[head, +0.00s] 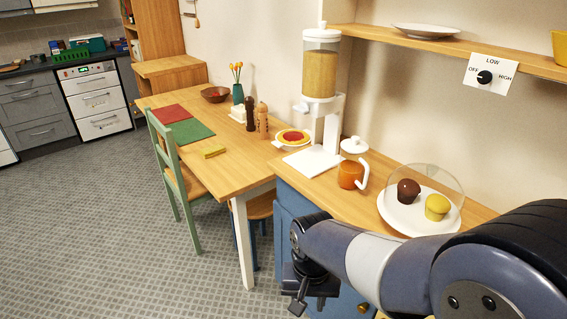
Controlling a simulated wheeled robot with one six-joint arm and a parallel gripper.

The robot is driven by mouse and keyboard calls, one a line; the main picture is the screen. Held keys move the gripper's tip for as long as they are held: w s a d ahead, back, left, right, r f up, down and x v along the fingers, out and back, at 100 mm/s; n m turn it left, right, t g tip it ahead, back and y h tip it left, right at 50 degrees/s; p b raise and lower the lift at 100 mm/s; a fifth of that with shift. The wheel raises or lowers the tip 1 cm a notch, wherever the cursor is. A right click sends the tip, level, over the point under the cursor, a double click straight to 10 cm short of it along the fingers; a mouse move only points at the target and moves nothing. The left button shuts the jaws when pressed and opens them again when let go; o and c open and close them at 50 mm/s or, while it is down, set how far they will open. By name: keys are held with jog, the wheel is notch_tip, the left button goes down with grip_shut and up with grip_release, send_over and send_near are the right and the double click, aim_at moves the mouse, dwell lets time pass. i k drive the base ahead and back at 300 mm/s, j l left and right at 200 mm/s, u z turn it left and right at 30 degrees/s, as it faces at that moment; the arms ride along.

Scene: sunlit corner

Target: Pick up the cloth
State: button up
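A small yellow folded piece (214,152), which looks like the cloth, lies flat on the wooden table (228,174) near its front edge. It is small in view, so its material is hard to make out. My gripper (308,304) hangs at the lower middle, in front of the blue cabinet and below the counter top. It is apart from the cloth, to its right and nearer to me. Its fingers are dark and small here, and I cannot tell whether they are open or shut.
A green chair (166,165) stands at the table's left side. Red (171,114) and green (190,132) mats, pepper mills (263,120) and a vase (238,94) are on the table. Floor at left is clear.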

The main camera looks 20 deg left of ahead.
aim_at(215, 150)
jog(key=j+z, duration=0.1)
jog(key=z, duration=0.3)
jog(key=j+z, duration=0.15)
jog(key=z, duration=0.25)
jog(key=i+j+z, duration=0.1)
jog(key=z, duration=0.3)
jog(key=j+z, duration=0.15)
jog(key=z, duration=0.25)
jog(key=k+j, duration=0.1)
jog(key=j, duration=0.55)
jog(key=k+j, duration=0.15)
jog(key=j, duration=0.45)
jog(key=k+j, duration=0.1)
jog(key=j, duration=0.55)
jog(key=k+j, duration=0.1)
jog(key=j, duration=0.55)
jog(key=k+j, duration=0.15)
jog(key=j, duration=0.5)
jog(key=k+j, duration=0.1)
jog(key=j, duration=0.5)
jog(key=k+j, duration=0.1)
jog(key=j, duration=0.55)
jog(key=k+j, duration=0.1)
jog(key=j, duration=0.55)
